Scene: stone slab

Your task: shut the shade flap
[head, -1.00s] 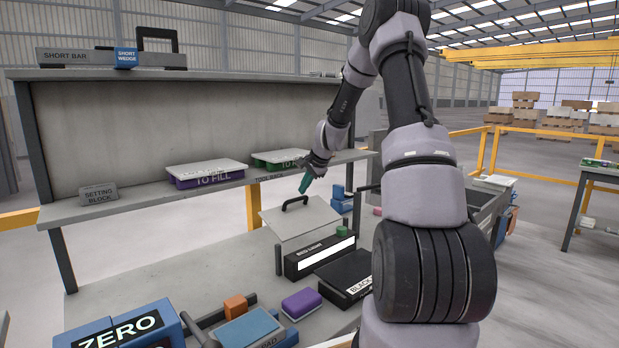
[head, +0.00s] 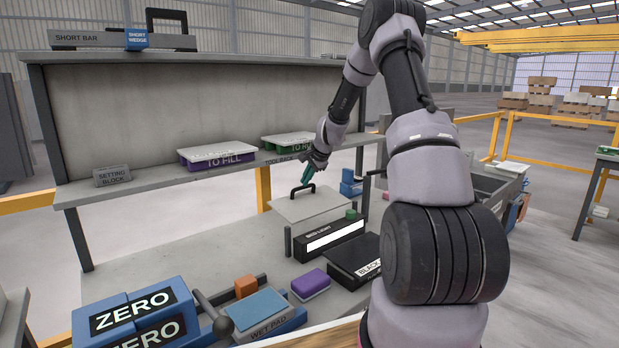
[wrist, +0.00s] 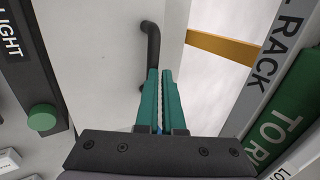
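The shade flap looks to be the pale grey panel (head: 318,208) with a black bar handle (head: 296,191), behind the bed light box (head: 330,238) in the head view. It lies at a shallow slant between dark posts; its exact angle is hard to tell. The panel (wrist: 95,50) and handle (wrist: 151,40) also show in the wrist view. My gripper (head: 306,182) points down at the handle. In the wrist view its teal fingers (wrist: 161,75) are close together with a thin gap, overlapping part of the handle. Contact cannot be told.
A shelf labelled tool rack (head: 235,170) runs above the bench and bears a purple tray (head: 215,161) and a green tray (head: 290,150). The black box (head: 352,258), purple block (head: 311,284) and wet pad (head: 262,318) stand in front. A yellow rail lies behind.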

